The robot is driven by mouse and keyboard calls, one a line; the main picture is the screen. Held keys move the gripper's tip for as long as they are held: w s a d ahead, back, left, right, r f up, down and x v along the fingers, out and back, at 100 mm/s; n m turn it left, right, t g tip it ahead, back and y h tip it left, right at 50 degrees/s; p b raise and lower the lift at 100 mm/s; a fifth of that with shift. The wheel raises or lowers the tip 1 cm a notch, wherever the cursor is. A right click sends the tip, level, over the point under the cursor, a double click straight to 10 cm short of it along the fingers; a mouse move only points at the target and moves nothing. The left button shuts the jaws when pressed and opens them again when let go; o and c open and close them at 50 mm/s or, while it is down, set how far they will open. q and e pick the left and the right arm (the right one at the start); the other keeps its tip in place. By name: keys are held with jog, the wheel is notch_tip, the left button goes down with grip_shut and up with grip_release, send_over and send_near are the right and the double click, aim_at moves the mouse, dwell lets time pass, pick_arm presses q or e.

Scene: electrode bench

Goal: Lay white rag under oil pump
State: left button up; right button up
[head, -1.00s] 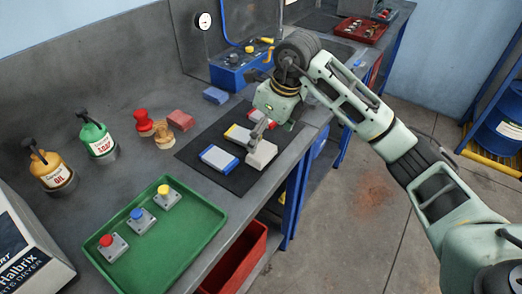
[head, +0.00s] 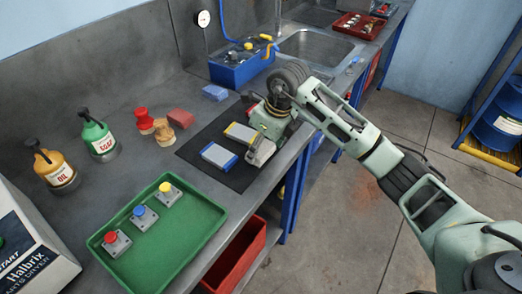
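The oil pump (head: 58,171), an amber bottle with a black pump top and an OIL label, stands upright at the left of the bench. A plain whitish folded piece, seemingly the white rag (head: 262,152), lies at the right edge of a dark mat. My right gripper (head: 259,141) is right over this piece, its fingers pointing down at it. The fingertips overlap the piece, and I cannot tell whether they grip it. Beside it on the mat lie a blue-edged pale piece (head: 219,157) and a yellow-edged one (head: 239,133). My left gripper is out of view.
A green soap pump (head: 98,137) stands beside the oil pump. A green tray (head: 185,228) with button boxes lies in front. Red stamp-like items (head: 144,121) stand between pumps and mat (head: 239,180). A white dryer box (head: 30,255) fills the lower left. A sink lies behind.

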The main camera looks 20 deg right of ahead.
aim_at(263, 147)
jog(key=c, duration=0.6)
jog(key=shift+o, duration=0.2)
jog(key=shift+r, duration=0.1)
jog(key=shift+w+r+b, duration=0.1)
jog(key=shift+r+b, duration=0.25)
jog(key=shift+r, duration=0.25)
jog(key=v, duration=0.1)
jog(key=b+v, duration=0.1)
jog(key=shift+w+r, duration=0.2)
jog(key=shift+r, duration=0.3)
jog(key=s+d+r+b, duration=0.25)
jog(key=d+r, duration=0.35)
jog(key=d, duration=0.4)
jog(key=s+a+f+n+g+h, duration=0.1)
jog(key=s+a+f+n+g, duration=0.2)
jog(key=s+n, duration=0.6)
jog(key=s+a+f+n+g+h, duration=0.1)
jog(key=s+a+f+n, duration=0.4)
jog(key=s+n, duration=0.5)
jog(key=f+n+g, duration=0.1)
jog(key=n, duration=0.8)
jog(key=shift+a+g, duration=0.4)
jog(key=shift+f, duration=0.15)
